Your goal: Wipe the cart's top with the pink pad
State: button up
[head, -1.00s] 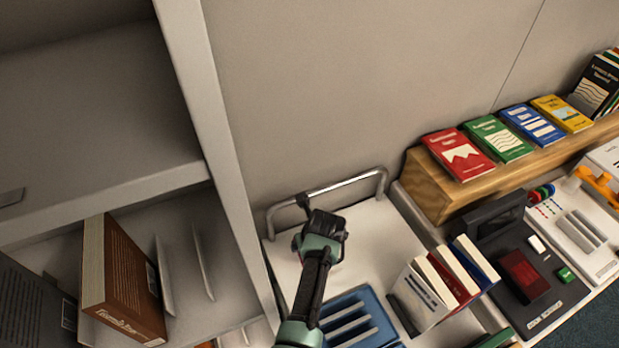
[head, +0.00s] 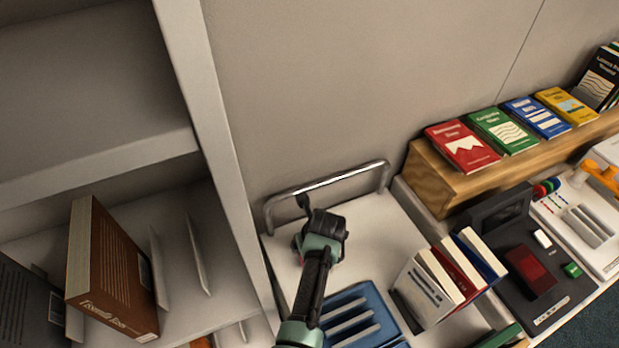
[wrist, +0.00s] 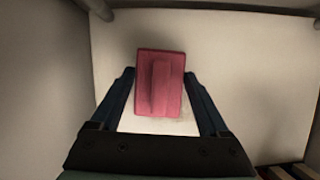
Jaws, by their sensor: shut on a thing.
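The pink pad (wrist: 160,84) lies between the two fingers of my gripper (wrist: 160,76) in the wrist view, a flat block with a raised grip along its middle. My gripper is shut on it. In the head view my gripper (head: 312,226) is over the back left part of the cart's white top (head: 372,222), and the pad is hidden behind it. The pale cart top also shows around the pad in the wrist view (wrist: 240,70). A faint brownish patch shows just below the pad there. I cannot tell whether the pad touches the top.
A metal rail (head: 335,181) runs along the cart's back edge. A blue slotted tray (head: 347,318) and upright books (head: 450,275) stand on the front. A shelf unit (head: 222,150) borders the left; a wooden ledge with books (head: 480,180) is right. The top's back right is clear.

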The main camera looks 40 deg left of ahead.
jog(key=shift+f+b, duration=0.75)
jog(key=shift+f, duration=0.2)
jog(key=shift+d+r, duration=0.1)
